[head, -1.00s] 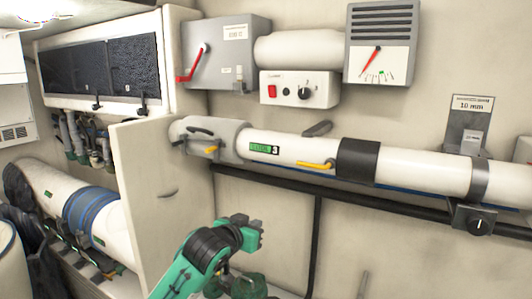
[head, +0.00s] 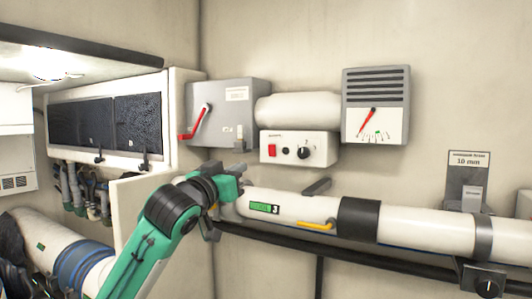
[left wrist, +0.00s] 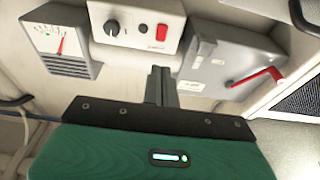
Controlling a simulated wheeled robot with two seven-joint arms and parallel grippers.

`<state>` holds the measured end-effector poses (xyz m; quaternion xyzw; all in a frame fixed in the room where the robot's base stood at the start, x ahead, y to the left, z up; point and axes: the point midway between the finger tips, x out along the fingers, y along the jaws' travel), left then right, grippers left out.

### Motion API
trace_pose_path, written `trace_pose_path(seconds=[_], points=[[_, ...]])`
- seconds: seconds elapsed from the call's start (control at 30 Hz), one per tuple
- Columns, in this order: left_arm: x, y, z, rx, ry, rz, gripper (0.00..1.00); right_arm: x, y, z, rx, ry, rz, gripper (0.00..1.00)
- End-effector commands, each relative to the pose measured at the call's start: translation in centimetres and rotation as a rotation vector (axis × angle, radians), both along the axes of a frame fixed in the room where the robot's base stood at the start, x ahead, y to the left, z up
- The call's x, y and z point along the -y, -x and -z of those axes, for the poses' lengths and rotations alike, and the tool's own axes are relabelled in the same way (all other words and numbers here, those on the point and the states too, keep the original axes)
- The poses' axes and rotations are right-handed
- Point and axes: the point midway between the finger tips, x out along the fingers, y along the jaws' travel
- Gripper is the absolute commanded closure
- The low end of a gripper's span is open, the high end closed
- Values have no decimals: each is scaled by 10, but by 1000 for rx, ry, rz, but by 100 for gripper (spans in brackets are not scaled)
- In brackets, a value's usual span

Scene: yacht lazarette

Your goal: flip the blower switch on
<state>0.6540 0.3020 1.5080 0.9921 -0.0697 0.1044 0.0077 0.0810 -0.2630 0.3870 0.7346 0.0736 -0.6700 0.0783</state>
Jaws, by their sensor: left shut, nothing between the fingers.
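A white control box (head: 299,149) on the wall carries a red rocker switch (head: 271,150) and a black knob (head: 303,152). Its label is too small to read, so I cannot confirm that this is the blower switch. My left gripper (head: 240,169) is shut and empty, just below and left of the box in the head view. In the left wrist view the closed fingers (left wrist: 160,85) point toward the red switch (left wrist: 162,32), apart from it. The switch's on or off position cannot be told. My right gripper is not in view.
A grey box (head: 222,112) with a red lever (head: 203,122) hangs left of the control box. A gauge (head: 376,105) with a red needle is to the right.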

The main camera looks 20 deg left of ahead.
Motion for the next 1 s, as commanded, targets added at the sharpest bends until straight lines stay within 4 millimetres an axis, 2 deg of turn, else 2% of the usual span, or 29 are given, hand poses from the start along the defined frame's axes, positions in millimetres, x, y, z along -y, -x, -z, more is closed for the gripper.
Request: trace_pose_path(seconds=[0.23, 0.37, 0.8, 1.0], points=[[0, -3, 0, -1, 0, 0, 100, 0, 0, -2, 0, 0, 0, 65], [2, -14, -5, -3, 0, -1, 100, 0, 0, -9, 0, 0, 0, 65], [14, -101, -25, -4, 0, -1, 100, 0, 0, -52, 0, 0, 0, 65], [17, -125, -29, -3, -1, -2, 100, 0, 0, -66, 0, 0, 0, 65]])
